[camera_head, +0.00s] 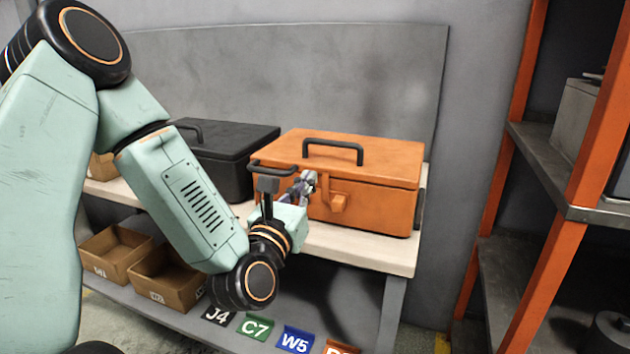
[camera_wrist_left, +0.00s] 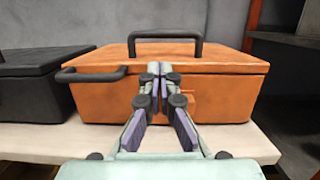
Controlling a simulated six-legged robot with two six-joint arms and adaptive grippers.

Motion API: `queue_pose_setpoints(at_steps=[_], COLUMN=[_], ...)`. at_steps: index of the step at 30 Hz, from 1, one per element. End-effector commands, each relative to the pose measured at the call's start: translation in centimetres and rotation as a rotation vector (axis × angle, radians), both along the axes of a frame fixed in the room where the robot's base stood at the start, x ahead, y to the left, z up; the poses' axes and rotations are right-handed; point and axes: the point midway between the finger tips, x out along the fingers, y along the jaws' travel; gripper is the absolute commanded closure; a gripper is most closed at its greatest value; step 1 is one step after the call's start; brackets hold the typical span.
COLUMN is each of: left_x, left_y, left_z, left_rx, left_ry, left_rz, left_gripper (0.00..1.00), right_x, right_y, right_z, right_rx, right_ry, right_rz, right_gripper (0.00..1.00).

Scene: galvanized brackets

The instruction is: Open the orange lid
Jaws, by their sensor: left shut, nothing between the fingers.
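The orange box with its orange lid (camera_head: 375,153) stands on the workbench, and the lid lies flat and closed on it. A black handle (camera_head: 333,150) is on top of the lid, and an orange latch (camera_head: 338,202) is on the front. My left gripper (camera_head: 308,181) is shut and empty at the front of the box, just left of the latch. In the left wrist view its fingertips (camera_wrist_left: 157,69) are together in front of the lid's front edge; whether they touch it I cannot tell. My right gripper is not in view.
A black box (camera_head: 215,150) stands on the bench (camera_head: 360,250) to the left of the orange one. Open cardboard bins (camera_head: 165,278) sit on the lower shelf. An orange-framed shelf rack (camera_head: 520,130) stands at the right.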

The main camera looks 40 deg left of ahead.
Motion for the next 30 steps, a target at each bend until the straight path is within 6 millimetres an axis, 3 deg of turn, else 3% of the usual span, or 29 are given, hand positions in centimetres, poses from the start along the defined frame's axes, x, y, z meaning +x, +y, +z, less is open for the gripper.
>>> queue_pose_setpoints(at_steps=[13, 18, 30], left_x=[7.0, 8.0, 8.0], left_y=[1.7, 1.9, 1.9], left_z=[1.4, 1.6, 1.7], left_rx=[0.005, 0.004, 0.002], left_ry=[0.0, 0.002, 0.004], left_rz=[-0.001, -0.003, -0.004], left_gripper=[1.0, 1.0, 1.0], right_x=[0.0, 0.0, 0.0], right_y=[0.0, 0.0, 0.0], right_z=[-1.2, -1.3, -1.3], right_rx=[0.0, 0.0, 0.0], right_ry=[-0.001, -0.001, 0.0], right_rz=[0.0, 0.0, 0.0], right_gripper=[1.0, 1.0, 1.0])
